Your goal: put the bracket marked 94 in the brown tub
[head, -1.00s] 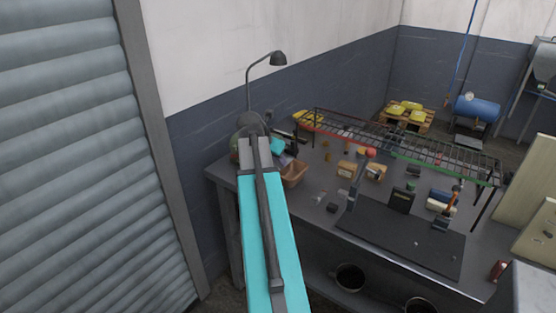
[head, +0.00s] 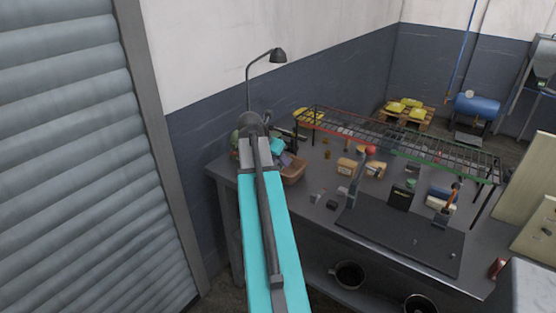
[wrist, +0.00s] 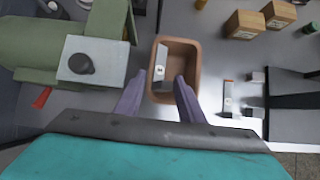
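The brown tub (wrist: 195,58) is in the upper middle of the wrist view, and it also shows in the head view (head: 296,174), partly behind my gripper. A pale grey bracket (wrist: 160,66) lies inside the tub, towards its left wall; it carries a small round label too small to read. My gripper (wrist: 158,78) is over the near part of the tub, its purple fingers spread apart with nothing between the tips. Another bracket (wrist: 228,98) with an unreadable label stands on the bench right of the tub.
A green machine with a pale plate (wrist: 92,62) stands close left of the tub. Cardboard boxes (wrist: 244,24) sit at the upper right. A dark mat (head: 405,235) and a wire rack (head: 400,145) take up the bench's right side.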

